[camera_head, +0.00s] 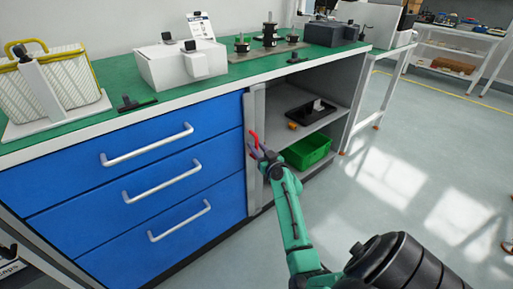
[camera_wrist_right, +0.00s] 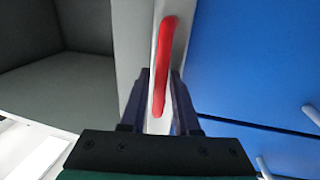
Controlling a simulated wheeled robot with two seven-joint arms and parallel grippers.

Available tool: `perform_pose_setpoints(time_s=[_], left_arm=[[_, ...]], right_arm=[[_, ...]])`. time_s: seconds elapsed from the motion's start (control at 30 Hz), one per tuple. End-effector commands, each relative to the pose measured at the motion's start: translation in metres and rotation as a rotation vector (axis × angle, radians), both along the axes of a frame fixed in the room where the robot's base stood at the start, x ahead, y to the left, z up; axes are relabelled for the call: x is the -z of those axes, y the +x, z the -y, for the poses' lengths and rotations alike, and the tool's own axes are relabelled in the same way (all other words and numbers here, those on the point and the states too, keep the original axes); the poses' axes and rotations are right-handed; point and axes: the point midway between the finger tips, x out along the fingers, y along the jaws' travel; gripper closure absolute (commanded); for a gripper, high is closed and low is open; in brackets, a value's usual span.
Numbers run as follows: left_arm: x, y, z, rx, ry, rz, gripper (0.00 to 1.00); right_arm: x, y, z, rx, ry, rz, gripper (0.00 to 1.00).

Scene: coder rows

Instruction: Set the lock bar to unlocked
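The lock bar (camera_head: 249,170) is a grey upright strip at the right edge of the blue drawers. It has a red handle (camera_head: 254,138), which also shows in the right wrist view (camera_wrist_right: 165,65), long and slightly tilted. My right gripper (camera_head: 261,152) is at the handle. In the wrist view its two dark fingers (camera_wrist_right: 162,88) stand on either side of the handle's lower part, with gaps visible, so it looks open around it. Whether a finger touches the handle I cannot tell. My left gripper is not in view.
Blue drawers (camera_head: 130,180) with silver handles lie left of the bar. An open grey shelf bay right of it holds a green bin (camera_head: 308,151) and a black tray (camera_head: 312,112). The green worktop (camera_head: 130,72) above carries several items. Floor at right is clear.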

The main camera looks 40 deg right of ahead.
Motion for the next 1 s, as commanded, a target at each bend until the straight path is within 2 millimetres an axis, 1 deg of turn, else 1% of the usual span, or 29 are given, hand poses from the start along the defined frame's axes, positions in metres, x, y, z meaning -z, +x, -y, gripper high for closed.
perform_pose_setpoints(time_s=[0.07,0.1,0.13,0.17,1.0], left_arm=[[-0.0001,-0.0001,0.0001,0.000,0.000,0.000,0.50],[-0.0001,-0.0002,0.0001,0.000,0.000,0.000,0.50],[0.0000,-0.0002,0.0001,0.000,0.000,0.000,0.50],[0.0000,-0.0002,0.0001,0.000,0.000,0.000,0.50],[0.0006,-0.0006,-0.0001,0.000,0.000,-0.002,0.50]], right_arm=[[-0.0001,-0.0002,0.0000,0.000,0.000,0.000,0.70],[0.0000,-0.0003,-0.0002,0.000,0.000,0.000,0.86],[-0.0001,-0.0003,-0.0001,0.000,0.000,0.000,0.97],[0.0000,-0.0004,-0.0002,0.000,0.000,0.000,1.00],[0.0006,-0.0006,-0.0004,0.000,0.001,-0.001,1.00]])
